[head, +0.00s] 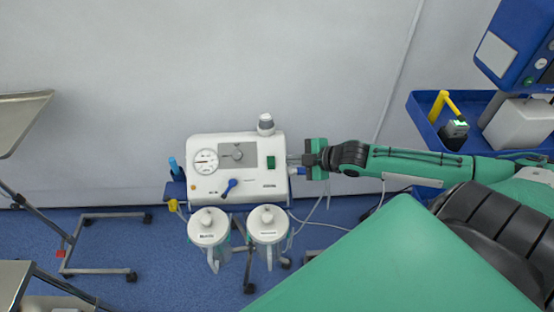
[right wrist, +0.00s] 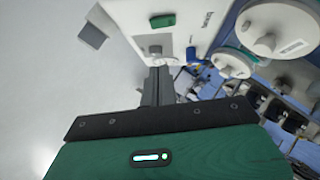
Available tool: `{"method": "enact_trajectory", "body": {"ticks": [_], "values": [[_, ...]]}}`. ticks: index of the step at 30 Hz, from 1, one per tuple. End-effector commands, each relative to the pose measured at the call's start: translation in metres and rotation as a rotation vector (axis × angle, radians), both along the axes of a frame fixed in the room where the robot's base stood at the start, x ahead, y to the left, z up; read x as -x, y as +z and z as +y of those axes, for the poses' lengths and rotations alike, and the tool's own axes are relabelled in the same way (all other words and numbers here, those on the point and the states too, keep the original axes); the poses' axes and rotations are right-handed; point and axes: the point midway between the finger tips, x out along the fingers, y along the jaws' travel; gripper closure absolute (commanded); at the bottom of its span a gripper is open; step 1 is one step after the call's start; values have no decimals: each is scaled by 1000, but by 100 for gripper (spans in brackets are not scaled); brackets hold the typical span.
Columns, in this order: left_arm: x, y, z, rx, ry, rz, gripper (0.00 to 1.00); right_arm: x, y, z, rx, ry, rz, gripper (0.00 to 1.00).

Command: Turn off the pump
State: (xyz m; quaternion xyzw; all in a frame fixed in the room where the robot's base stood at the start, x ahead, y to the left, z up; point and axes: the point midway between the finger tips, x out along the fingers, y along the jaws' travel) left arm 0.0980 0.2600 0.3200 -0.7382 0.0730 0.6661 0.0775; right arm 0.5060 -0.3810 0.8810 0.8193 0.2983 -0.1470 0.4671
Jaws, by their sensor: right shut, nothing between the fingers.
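The pump (head: 206,188) is a white box with a round gauge, a grey dial plate and a blue lever on its front. A green rocker switch (head: 271,162) sits at the right of its front; it also shows in the right wrist view (right wrist: 162,20). I cannot tell which position the switch is in. My right gripper (head: 291,160) is shut and empty at the pump's right edge, beside the switch. In the right wrist view its fingers (right wrist: 157,74) point toward the pump's side. I cannot tell whether they touch it. My left gripper is not in view.
Two white-lidded canisters (head: 208,226) (head: 268,224) hang below the pump. A blue tray (head: 425,118) stands at the upper right. Metal stands are at the left. Thin tubes run below my right arm.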

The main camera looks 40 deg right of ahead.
Motion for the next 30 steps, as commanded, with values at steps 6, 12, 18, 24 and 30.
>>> {"method": "enact_trajectory", "body": {"ticks": [6,12,18,24,30], "values": [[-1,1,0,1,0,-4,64,-17,-10,8,-2,0,-2,100],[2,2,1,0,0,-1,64,-35,-21,17,-1,1,-2,100],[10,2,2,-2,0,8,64,-56,-38,22,1,0,1,100],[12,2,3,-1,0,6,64,-69,-56,13,1,1,1,100],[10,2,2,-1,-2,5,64,-74,-63,9,2,2,1,100]]}}
